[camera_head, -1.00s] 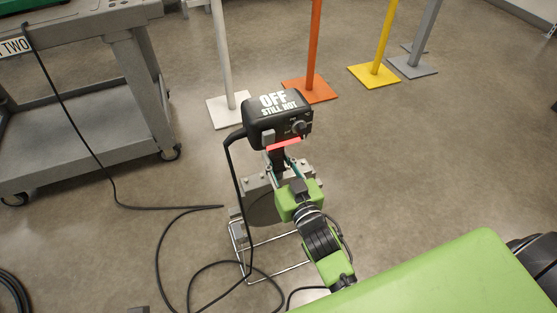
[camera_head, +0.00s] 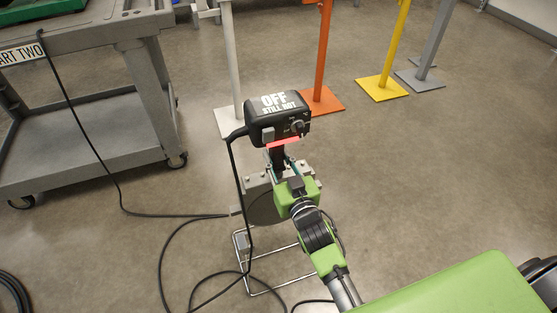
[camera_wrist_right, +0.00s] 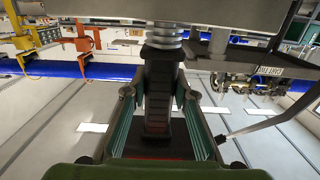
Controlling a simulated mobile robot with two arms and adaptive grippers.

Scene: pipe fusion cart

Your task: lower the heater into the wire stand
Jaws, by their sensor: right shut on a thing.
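The heater (camera_head: 279,117) is a black box marked "OFF STILL HOT", with a dark handle below it and a round grey plate (camera_head: 262,207) partly hidden by my arm. My right gripper (camera_head: 285,163) is shut on the heater's handle, which also shows between the fingers in the right wrist view (camera_wrist_right: 158,95). The wire stand (camera_head: 268,290) is a thin metal frame on the floor, below the plate in the head view. I cannot tell whether the plate touches it. My left gripper is out of view.
A black cable (camera_head: 237,190) hangs from the heater and loops on the floor around the stand. A grey cart (camera_head: 85,150) stands at left. White, orange (camera_head: 322,100), yellow (camera_head: 381,88) and grey posts stand behind. The floor at right is clear.

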